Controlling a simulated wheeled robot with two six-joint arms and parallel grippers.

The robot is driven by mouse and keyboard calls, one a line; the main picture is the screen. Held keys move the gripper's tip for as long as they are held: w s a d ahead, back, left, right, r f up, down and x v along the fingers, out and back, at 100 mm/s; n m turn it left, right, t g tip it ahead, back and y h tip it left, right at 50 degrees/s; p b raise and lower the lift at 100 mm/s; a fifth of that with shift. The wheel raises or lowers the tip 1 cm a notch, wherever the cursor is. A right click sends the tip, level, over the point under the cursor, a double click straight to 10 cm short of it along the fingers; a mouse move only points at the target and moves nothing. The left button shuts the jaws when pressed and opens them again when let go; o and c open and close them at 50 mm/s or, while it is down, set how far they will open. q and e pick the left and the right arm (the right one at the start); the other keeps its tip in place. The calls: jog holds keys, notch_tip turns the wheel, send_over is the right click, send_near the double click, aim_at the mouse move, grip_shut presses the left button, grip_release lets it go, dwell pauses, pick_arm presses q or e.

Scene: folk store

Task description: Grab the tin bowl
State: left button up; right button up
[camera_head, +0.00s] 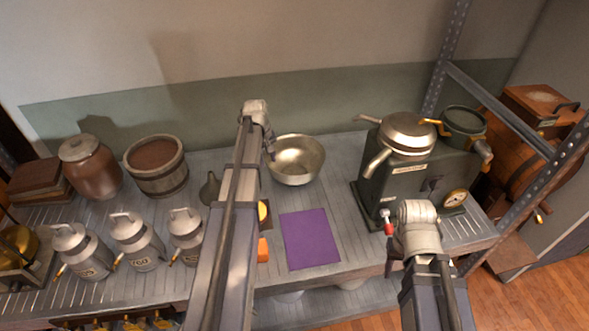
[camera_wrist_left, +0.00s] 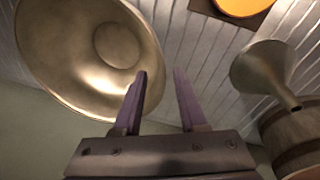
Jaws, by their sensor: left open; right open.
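The tin bowl (camera_head: 296,162) is round, shiny and brass-grey, upright on the slatted grey counter, right of my left gripper (camera_head: 268,148) in the head view. The left wrist view shows the bowl (camera_wrist_left: 65,52) large at upper left. There my left gripper (camera_wrist_left: 160,82) is open, its two fingers apart and nothing between them. One finger overlaps the bowl's rim in the picture; I cannot tell whether it touches. My right gripper (camera_head: 416,210) is in front of the dark green machine, away from the bowl; its fingers are hard to make out.
A purple mat (camera_head: 310,238) lies in front of the bowl. A grey funnel (camera_wrist_left: 262,68) and a wooden bucket (camera_head: 156,165) stand left of it. Several metal cans (camera_head: 137,242) line the left front. The green machine (camera_head: 408,180) stands right, beside a metal shelf post (camera_head: 446,60).

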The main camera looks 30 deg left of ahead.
pick_arm(q)
jog(key=shift+w+d+f+b, duration=0.15)
jog(key=shift+w+f+b, duration=0.05)
jog(key=shift+f+b, duration=1.15)
jog(key=shift+w+d+f+b, duration=0.1)
jog(key=shift+w+f+b, duration=0.1)
jog(key=shift+f+b, duration=1.15)
grip_shut()
